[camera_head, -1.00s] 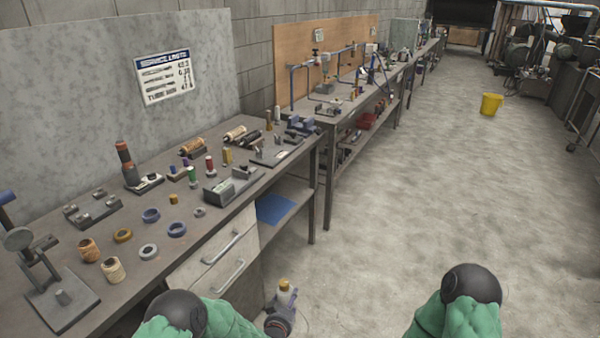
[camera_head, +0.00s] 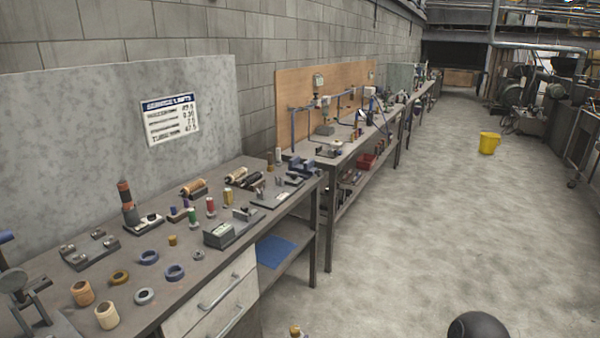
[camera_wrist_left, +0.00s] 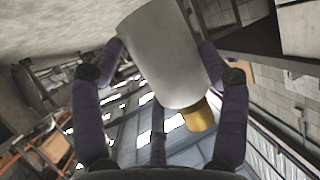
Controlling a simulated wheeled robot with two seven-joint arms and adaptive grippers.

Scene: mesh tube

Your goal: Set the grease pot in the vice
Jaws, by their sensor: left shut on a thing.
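The grease pot, a pale grey-white cylinder with a yellow-gold cap, fills the upper middle of the left wrist view (camera_wrist_left: 165,55). My left gripper (camera_wrist_left: 160,48) is shut on it, with dark fingers on both sides of its body. The pot is tilted in that view, cap towards the lower right. In the head view only the gold cap (camera_head: 295,330) shows at the bottom edge, and the left gripper is below the frame. A small blue vice-like fixture (camera_head: 303,164) stands near the far end of the near bench.
The near workbench (camera_head: 205,262) carries rings, spools, small bottles and metal fixtures. A grey box-shaped fixture (camera_head: 219,236) stands near its front edge. A second bench runs beyond. A yellow bucket (camera_head: 489,143) stands on the otherwise open floor to the right.

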